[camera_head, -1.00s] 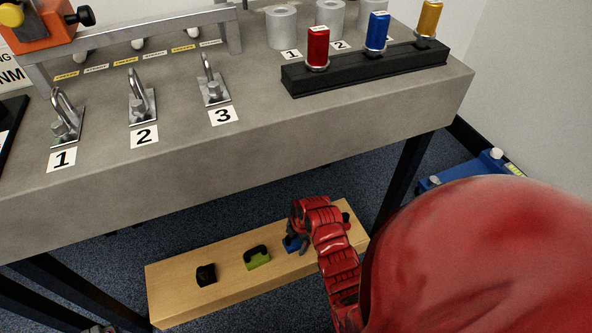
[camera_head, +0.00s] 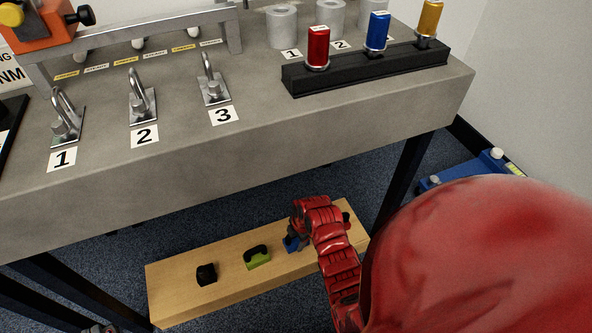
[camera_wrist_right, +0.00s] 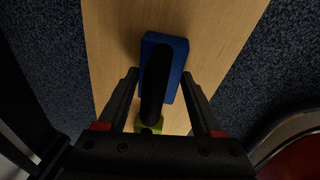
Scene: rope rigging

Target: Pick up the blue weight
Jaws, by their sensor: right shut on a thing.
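The blue weight (camera_head: 291,244) is a small blue block with a black handle, on the right part of a low wooden plank under the table. It also shows in the right wrist view (camera_wrist_right: 178,62), with the handle running between the fingers. My right gripper (camera_head: 299,235) reaches down over it from the right and is shut on its handle. The weight still appears to be at the plank's surface; any small gap under it cannot be told. The gripper hides part of the weight in the head view. My left gripper is not in view.
A green weight (camera_head: 258,262) and a black weight (camera_head: 206,274) stand left on the wooden plank (camera_head: 178,300). A dark object (camera_head: 346,217) shows at its right end. The grey table (camera_head: 300,140) overhangs behind, with a dark leg (camera_head: 403,180) to the right.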

